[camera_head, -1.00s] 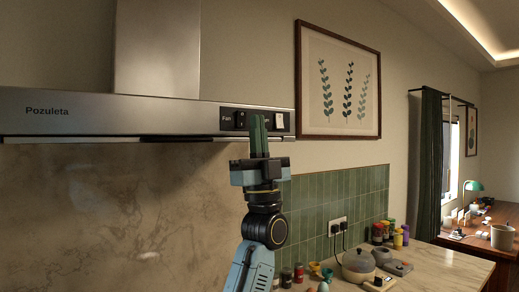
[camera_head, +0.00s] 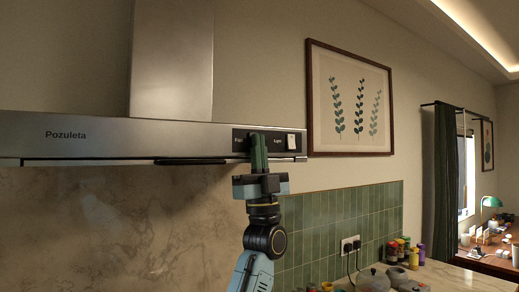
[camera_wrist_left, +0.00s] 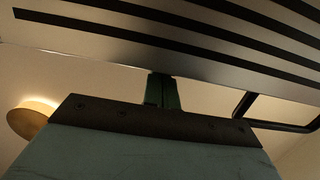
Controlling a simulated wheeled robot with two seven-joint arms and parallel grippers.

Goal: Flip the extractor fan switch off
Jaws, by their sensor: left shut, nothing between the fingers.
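The steel extractor hood (camera_head: 110,137) is on the wall in the head view, with a dark control panel at its right end. The panel (camera_head: 268,152) carries a "Fan" label and a "Light" label. The fan switch is hidden behind my fingers, so I cannot tell its position. The white light switch (camera_head: 292,142) shows to the right. My left gripper (camera_head: 258,138) is shut and empty, pointing up in front of the panel between the two labels; I cannot tell whether it touches. Its green fingers also show in the left wrist view (camera_wrist_left: 162,92). My right gripper is out of view.
The slotted underside of the hood (camera_wrist_left: 190,45) spans the top of the wrist view. A framed picture (camera_head: 349,100) hangs right of the hood. Spice jars (camera_head: 405,252) and a pot (camera_head: 373,280) stand on the counter below right. Space below the hood is largely clear.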

